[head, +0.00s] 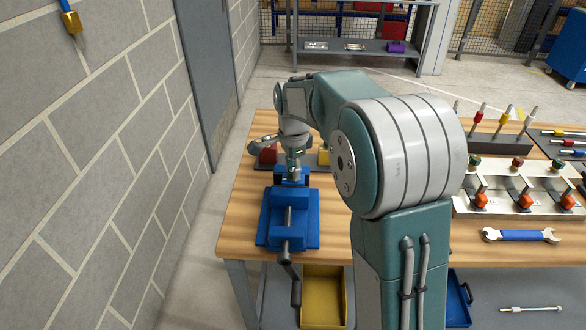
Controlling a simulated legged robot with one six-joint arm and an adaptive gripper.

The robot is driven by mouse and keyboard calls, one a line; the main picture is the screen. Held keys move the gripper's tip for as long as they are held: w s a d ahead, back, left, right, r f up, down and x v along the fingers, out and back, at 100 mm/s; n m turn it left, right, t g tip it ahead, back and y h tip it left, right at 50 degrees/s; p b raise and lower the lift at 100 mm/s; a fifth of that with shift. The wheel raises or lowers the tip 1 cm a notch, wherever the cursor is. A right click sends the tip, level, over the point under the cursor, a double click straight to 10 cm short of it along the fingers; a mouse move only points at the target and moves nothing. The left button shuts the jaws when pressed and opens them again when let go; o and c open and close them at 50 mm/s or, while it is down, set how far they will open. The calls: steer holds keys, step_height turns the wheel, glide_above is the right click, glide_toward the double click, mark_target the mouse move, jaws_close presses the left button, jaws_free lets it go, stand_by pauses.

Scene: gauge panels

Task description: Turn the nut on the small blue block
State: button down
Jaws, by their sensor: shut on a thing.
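A blue vise (287,220) stands near the left front edge of the wooden table, its screw handle hanging over the edge. The small blue block (291,180) is at the vise's far end, directly under my gripper (294,166). My gripper points down and is shut at the top of the block, on what appears to be the nut. The nut itself is hidden by the fingers, so its angle cannot be told. My arm covers much of the middle of the view.
A red block (267,154) and a yellow block (324,156) are close on either side of my gripper. A blue wrench (520,236) lies at the right, before a metal rack (530,201) with orange knobs. A grey brick wall (80,180) is on the left.

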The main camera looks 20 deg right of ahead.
steer(key=shift+f, duration=0.1)
steer(key=n, duration=0.4)
steer(key=shift+n, duration=0.4)
steer(key=n, duration=1.6)
steer(key=shift+n, duration=0.3)
steer(key=shift+c, duration=1.8)
jaws_free()
